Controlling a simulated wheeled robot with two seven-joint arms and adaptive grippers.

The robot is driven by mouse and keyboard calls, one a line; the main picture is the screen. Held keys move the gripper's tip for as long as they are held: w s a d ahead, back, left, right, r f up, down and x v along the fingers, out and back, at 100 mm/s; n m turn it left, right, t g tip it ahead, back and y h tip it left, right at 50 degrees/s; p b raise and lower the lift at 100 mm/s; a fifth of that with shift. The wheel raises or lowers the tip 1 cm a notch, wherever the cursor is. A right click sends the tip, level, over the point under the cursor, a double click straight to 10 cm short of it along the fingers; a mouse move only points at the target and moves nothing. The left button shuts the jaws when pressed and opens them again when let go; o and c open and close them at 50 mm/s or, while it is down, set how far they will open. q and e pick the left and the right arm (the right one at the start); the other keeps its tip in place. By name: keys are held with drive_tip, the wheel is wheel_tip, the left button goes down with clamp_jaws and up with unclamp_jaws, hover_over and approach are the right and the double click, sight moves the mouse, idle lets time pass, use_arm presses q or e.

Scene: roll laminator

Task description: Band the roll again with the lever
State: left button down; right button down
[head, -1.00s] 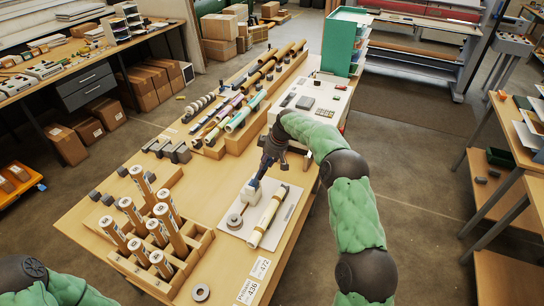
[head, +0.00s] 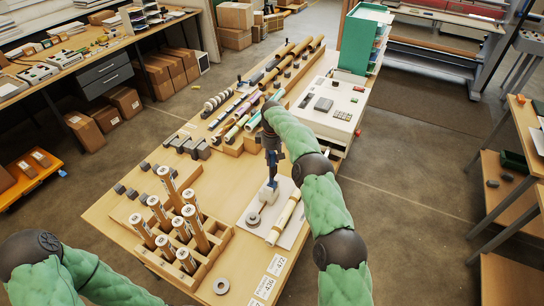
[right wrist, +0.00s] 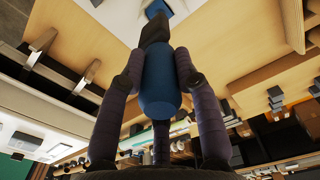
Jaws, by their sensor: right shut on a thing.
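The roll (head: 284,217) is a pale, cream tube lying on a white board (head: 292,198) on the table. Beside it on the board stands a small pale device (head: 267,193) with the blue lever rising from it. My right gripper (head: 272,158) is above the device. In the right wrist view its dark fingers (right wrist: 160,85) are closed around the thick blue lever handle (right wrist: 158,82).
A wooden rack (head: 207,258) of upright tubes stands left of the board. A loose grey ring (head: 221,286) and number labels (head: 270,278) lie in front. Several coloured rolls (head: 243,122), a white machine (head: 325,103) and a green organiser (head: 358,40) are behind.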

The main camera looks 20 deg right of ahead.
drive_tip(key=shift+a, duration=0.1)
idle(0.3)
drive_tip(key=c, duration=0.9)
unclamp_jaws()
drive_tip(key=shift+w, duration=0.1)
wheel_tip(320, 180, up, 12)
drive_tip(key=shift+f, duration=0.1)
drive_tip(key=shift+f, duration=0.1)
